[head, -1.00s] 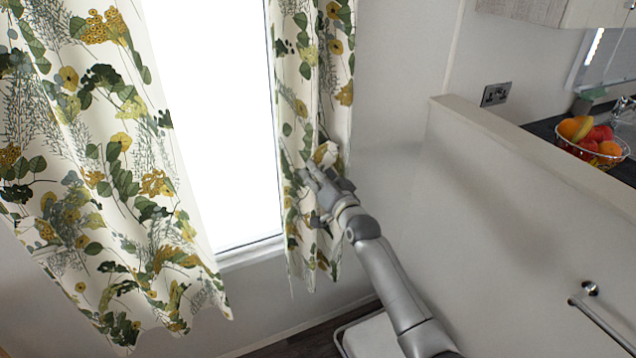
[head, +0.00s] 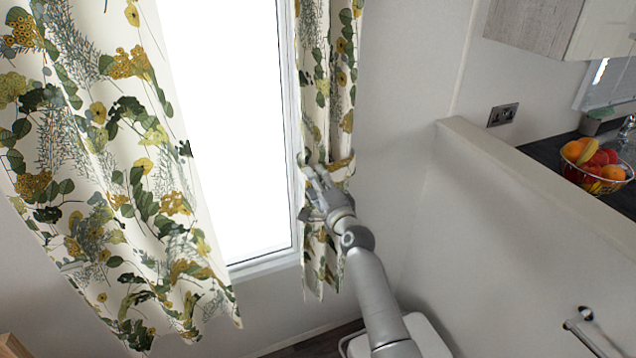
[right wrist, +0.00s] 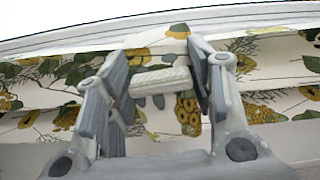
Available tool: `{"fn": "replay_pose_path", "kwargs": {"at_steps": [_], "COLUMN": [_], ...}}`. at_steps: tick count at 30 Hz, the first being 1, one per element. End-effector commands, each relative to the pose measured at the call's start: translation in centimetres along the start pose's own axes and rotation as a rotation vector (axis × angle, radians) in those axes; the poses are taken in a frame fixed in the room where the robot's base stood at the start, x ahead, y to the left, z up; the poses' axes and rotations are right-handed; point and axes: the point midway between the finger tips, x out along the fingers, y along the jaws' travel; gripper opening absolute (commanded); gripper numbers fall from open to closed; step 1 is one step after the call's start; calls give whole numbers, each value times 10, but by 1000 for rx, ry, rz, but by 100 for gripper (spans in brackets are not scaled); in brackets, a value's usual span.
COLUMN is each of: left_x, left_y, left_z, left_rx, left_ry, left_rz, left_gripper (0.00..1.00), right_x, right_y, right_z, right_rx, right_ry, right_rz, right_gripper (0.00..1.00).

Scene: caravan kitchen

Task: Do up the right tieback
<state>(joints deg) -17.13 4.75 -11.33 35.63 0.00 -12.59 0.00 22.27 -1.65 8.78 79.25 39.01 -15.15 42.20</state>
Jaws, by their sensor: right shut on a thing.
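The right curtain (head: 326,90), cream with green and mustard leaves, hangs at the window's right side and is drawn in narrow at my right gripper. The right tieback (head: 342,163) shows as a patterned band across the curtain at that height, partly hidden by the gripper. My right gripper (head: 314,178) is in front of the curtain. In the right wrist view, my right gripper (right wrist: 160,85) is shut on a pale ribbed piece, apparently the tieback's end (right wrist: 162,80), with curtain cloth behind it. Whether the band is fastened cannot be told. My left gripper is not in view.
The left curtain (head: 110,180) hangs loose and wide. A low partition wall (head: 520,170) stands at the right, with a fruit bowl (head: 598,172) on the dark counter behind it. A metal rail (head: 590,335) is on the partition's near side.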

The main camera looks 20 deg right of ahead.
Motion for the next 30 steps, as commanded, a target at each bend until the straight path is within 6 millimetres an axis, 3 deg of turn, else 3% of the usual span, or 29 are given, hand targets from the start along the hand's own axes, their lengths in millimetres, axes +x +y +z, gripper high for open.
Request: {"fn": "replay_pose_path", "kwargs": {"at_steps": [23,24,27,30], "left_x": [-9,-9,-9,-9], "left_y": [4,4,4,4], "left_z": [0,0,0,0], "left_rx": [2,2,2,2], "left_ry": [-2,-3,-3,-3], "left_rz": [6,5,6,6], "left_gripper": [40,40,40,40], "right_x": [0,0,0,0], "right_y": [-8,-8,-8,-8], "right_z": [-1,-1,-1,-1], "right_rx": [106,106,104,103], "right_ry": [1,1,1,1], "right_rz": [-1,-1,-1,-1], "right_gripper": [6,53,66,68]}}
